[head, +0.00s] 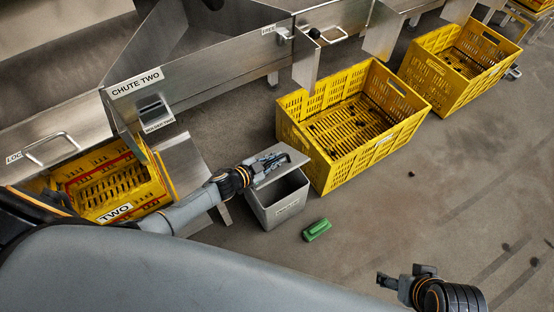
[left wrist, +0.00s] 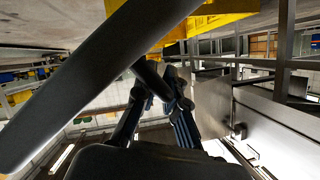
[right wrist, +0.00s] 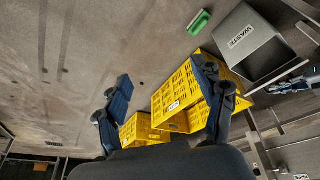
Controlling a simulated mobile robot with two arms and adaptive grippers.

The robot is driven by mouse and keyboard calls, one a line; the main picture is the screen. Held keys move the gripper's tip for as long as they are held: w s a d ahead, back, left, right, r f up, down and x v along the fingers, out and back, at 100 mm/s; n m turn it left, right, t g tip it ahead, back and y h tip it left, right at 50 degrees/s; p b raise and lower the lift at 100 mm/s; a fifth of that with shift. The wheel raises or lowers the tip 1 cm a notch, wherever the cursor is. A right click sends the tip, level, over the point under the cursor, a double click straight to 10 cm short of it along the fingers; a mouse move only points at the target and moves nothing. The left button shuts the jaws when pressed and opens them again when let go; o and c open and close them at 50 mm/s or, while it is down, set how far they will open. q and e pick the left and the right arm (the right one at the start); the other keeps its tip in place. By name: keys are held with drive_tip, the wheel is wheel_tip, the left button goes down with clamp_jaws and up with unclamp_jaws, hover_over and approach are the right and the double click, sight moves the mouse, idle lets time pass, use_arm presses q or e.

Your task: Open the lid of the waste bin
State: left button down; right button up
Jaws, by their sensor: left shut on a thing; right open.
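The grey waste bin (head: 283,211) stands on the floor in the middle of the head view. Its lid (head: 289,157) is tilted up, and part of the dark inside shows below it. My left gripper (head: 270,163) is at the lid. In the left wrist view its fingers (left wrist: 156,100) are shut on a dark handle (left wrist: 150,76), joined to a dark slab that looks like the lid. In the right wrist view the bin (right wrist: 242,38) bears the label WASTE. My right gripper (head: 408,280) is apart from the bin; its fingers (right wrist: 168,98) are spread and empty.
A green block-like thing (head: 317,230) lies on the floor beside the bin. Yellow crates (head: 322,173) (head: 440,90) stand to the right and behind. The floor at right is mostly clear.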

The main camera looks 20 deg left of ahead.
use_arm(q)
drive_tip(key=shift+w+a+r+n+g+h+p, duration=0.2)
drive_tip(key=shift+w+a+r+n+p, duration=0.15)
drive_tip(key=shift+a+r+p, duration=0.2)
drive_tip(key=shift+w+a+r+n+g+h+p, duration=0.1)
drive_tip(key=shift+w+a+r+n+g+p, duration=0.15)
drive_tip(key=shift+w+a+r+p, duration=0.3)
use_arm(e)
drive_tip(key=s+a+f+x, duration=0.1)
drive_tip(key=s+x, duration=0.1)
drive_tip(key=x, duration=1)
use_arm(q)
drive_tip(key=w+a+r+n+g+h+b, duration=0.2)
drive_tip(key=w+a+n+h+b, duration=0.1)
drive_tip(key=w+a, duration=0.3)
drive_tip(key=shift+a+r+n+b, duration=0.25)
drive_tip(key=shift+a+n+b, duration=0.4)
drive_tip(key=shift+a+n, duration=0.25)
use_arm(e)
drive_tip(key=w+v, duration=0.2)
drive_tip(key=v, duration=0.9)
drive_tip(key=shift+d+r, duration=0.15)
drive_tip(key=shift+r, duration=0.35)
use_arm(q)
drive_tip(key=c, duration=1.7)
unclamp_jaws()
drive_tip(key=shift+r, duration=0.1)
